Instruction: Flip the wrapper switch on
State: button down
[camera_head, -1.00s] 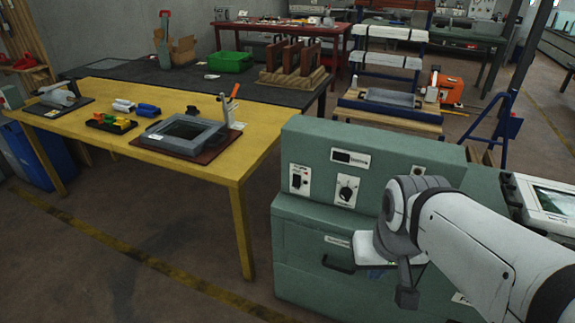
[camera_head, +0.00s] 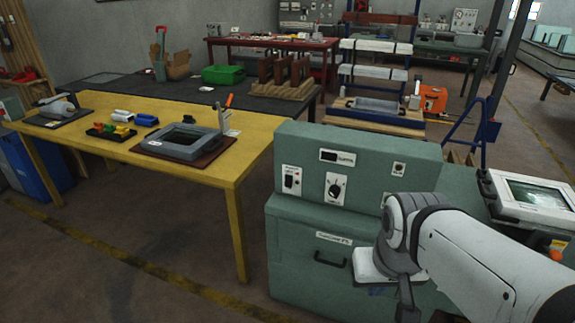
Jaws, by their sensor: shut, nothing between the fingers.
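The wrapper appears to be the green machine (camera_head: 300,218) in the middle front of the head view. Its upright front panel carries a small black switch on a white plate (camera_head: 292,180) at the left. The switch's position is too small to tell. A round black knob (camera_head: 336,188) sits to its right, below a small dark display (camera_head: 338,157). My gripper (camera_head: 406,303) is shut and empty, pointing down in front of the machine. It is to the right of the switch and lower, apart from it. My wrist hides part of the machine's right front.
A yellow table (camera_head: 243,160) with a grey frame (camera_head: 184,142) and small coloured parts stands left of the machine. A screen unit (camera_head: 535,197) is at the right. A drawer handle (camera_head: 330,258) juts from the machine's lower front. The floor at the left front is clear.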

aim_at(289, 178)
jog(key=z, duration=0.1)
jog(key=i, duration=0.9)
jog(key=u, duration=0.1)
